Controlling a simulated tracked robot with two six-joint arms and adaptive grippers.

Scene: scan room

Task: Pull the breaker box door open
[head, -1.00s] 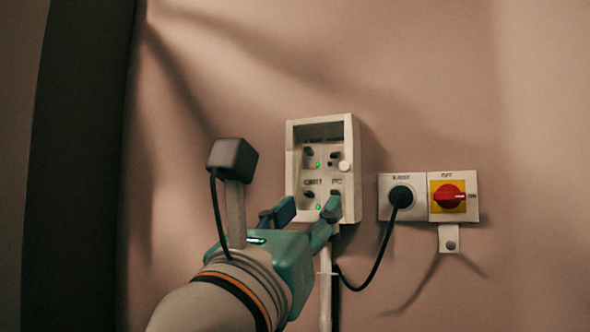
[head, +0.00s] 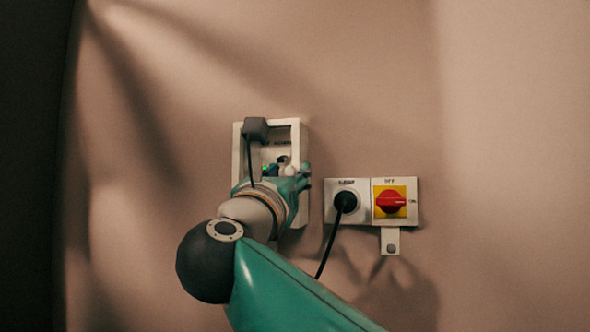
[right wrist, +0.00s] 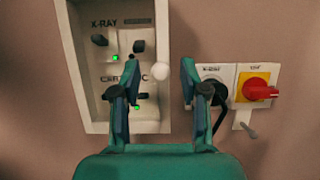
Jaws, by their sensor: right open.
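The breaker box (head: 237,160) is a pale shallow box on the wall with switches and small green lights behind its front. In the right wrist view the box (right wrist: 161,40) fills the upper left. The front looks see-through and seems closed, but the door's edge is hard to make out. My right gripper (head: 287,173) is at the box's lower right part, partly covering it. In the right wrist view the open gripper (right wrist: 160,64) has its fingers either side of the box's right edge, apparently empty. My left gripper is not in view.
Right of the box is a socket plate (head: 332,215) with a black plug (head: 346,201) and hanging cable. Beside it is a red rotary switch (head: 390,202) on yellow, with a small tab (head: 390,243) below. The wall above and farther right is bare.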

